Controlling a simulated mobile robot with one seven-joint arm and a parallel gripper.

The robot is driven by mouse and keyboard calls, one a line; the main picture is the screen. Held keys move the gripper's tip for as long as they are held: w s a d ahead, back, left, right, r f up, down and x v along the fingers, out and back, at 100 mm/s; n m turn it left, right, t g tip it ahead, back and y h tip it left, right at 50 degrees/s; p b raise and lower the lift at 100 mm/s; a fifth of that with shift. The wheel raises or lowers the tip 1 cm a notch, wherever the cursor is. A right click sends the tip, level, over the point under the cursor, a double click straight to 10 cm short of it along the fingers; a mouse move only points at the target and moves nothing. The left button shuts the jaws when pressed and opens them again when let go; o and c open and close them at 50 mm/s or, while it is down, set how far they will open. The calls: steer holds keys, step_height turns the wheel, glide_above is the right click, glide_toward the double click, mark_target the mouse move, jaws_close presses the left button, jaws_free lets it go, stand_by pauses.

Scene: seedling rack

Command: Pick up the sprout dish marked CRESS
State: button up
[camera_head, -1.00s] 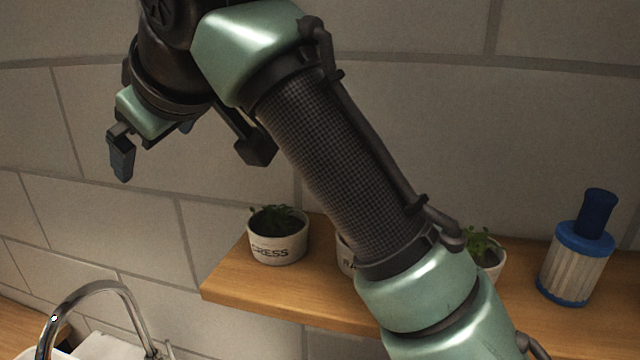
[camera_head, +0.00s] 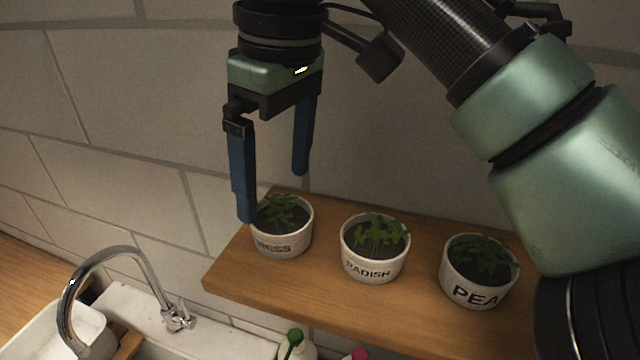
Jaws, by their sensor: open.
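The sprout dish marked CRESS (camera_head: 283,243) is a round white pot with green seedlings in dark soil. It stands upright at the left end of a wooden shelf. My gripper (camera_head: 273,197) points downward above the dish, with its two blue fingers apart and nothing between them. The right finger ends higher in the picture, above the back of the dish.
A RADISH dish (camera_head: 373,262) and a PEA dish (camera_head: 476,284) stand to the right on the wooden shelf (camera_head: 330,292). A tiled wall (camera_head: 410,160) is close behind. A curved metal tap (camera_head: 125,252) and a sink are at lower left. A green-capped bottle (camera_head: 294,345) stands below the shelf.

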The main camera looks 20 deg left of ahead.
mark_target(281, 214)
step_height(281, 214, down, 5)
steer(key=shift+d+f+p, duration=0.1)
steer(key=shift+p, duration=0.95)
steer(key=shift+f, duration=0.4)
steer(key=shift+c, duration=0.2)
